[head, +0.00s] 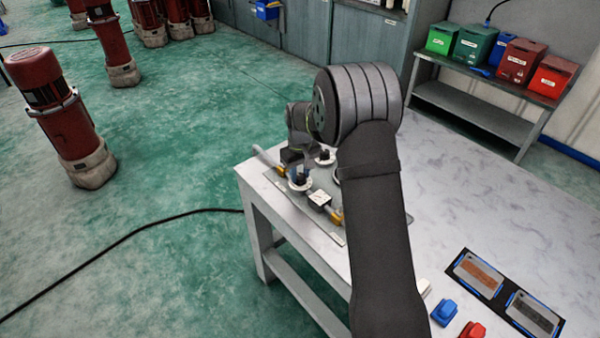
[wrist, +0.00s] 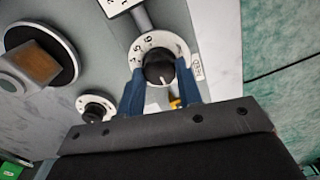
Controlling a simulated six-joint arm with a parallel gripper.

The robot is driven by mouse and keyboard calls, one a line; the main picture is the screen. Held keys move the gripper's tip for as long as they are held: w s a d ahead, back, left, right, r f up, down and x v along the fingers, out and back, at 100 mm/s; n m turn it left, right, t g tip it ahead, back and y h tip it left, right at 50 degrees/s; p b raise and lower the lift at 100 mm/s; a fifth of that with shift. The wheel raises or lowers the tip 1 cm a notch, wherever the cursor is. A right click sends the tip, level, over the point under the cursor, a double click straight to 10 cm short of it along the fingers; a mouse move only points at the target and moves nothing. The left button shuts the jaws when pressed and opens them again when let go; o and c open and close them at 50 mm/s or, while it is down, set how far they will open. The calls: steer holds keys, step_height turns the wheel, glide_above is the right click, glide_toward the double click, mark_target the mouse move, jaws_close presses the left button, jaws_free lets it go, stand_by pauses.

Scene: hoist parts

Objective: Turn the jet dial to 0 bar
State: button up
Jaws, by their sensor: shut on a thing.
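The dial (wrist: 157,66) in the wrist view has a black knob on a white ring with printed numbers, 5 and 6 readable at the upper left. A white line on the knob points toward the bottom of the picture, slightly right. The ring's lower part is hidden by my gripper, so I cannot tell the reading. My gripper (wrist: 161,77) has its blue fingers on both sides of the knob and is shut on it. In the head view the same dial (head: 299,186) sits under my gripper, at the bench's left end.
A second, smaller dial (wrist: 97,107) and a round black fitting with a brown block (wrist: 36,64) lie close by on the panel. The head view shows a blue block (head: 444,312), a red block (head: 472,331) and a black tray (head: 490,285) at the bench's right front.

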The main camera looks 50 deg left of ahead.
mark_target(300, 176)
steer(key=shift+d, duration=0.1)
steer(key=o, duration=1)
step_height(300, 176, up, 17)
steer(key=shift+r, duration=0.2)
step_height(300, 176, down, 18)
steer(key=shift+r, duration=0.25)
stand_by(0.4)
steer(key=shift+r, duration=0.1)
